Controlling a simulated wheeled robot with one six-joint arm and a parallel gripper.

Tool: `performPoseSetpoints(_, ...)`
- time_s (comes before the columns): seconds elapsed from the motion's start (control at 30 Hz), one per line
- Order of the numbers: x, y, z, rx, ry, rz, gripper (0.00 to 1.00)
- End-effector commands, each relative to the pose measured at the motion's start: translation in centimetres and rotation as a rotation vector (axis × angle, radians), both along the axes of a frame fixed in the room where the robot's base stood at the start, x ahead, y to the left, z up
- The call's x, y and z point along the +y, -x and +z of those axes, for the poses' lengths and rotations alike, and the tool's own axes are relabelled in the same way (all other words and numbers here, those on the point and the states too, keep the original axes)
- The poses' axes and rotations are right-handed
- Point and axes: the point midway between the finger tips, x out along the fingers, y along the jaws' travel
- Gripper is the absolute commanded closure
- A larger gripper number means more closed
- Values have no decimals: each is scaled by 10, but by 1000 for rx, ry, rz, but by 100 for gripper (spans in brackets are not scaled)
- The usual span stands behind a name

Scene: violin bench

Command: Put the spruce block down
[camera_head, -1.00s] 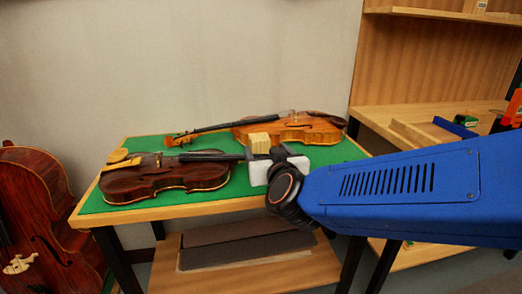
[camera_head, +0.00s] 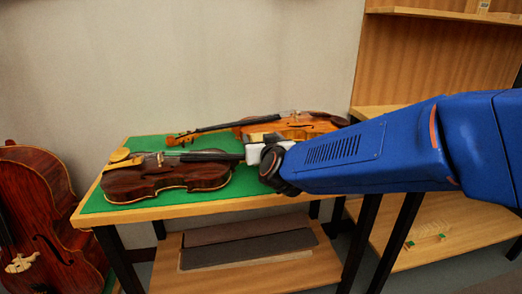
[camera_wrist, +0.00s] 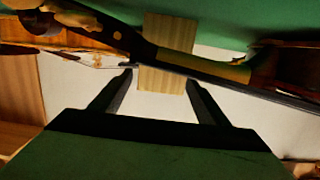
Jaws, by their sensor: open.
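The spruce block (camera_wrist: 165,80) is a pale wooden piece in the wrist view, straight ahead of my gripper (camera_wrist: 158,77). A dark instrument neck crosses in front of the block and hides its middle. My fingers are spread, one on each side of its near part, with a gap visible beside each fingertip. What bears the block is not clear. In the head view my gripper (camera_head: 262,143) is over the right part of the green-topped bench, past the end of the front violin's neck, and the block is hidden there.
The dark red violin (camera_head: 165,176) lies at the bench's front left. An orange violin (camera_head: 295,127) lies behind my gripper. A cello (camera_head: 35,200) stands at left. Dark boards (camera_head: 250,245) lie on the lower shelf.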

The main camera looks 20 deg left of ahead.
Motion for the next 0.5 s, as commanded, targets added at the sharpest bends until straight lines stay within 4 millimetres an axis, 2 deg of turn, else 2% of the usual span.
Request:
performPoseSetpoints(0.1, 4, -7, -1, -1, 1, 0, 31)
performPoseSetpoints(0.3, 5, -7, -1, 0, 0, 0, 31)
performPoseSetpoints(0.5, 5, -7, -1, 0, 0, 0, 79)
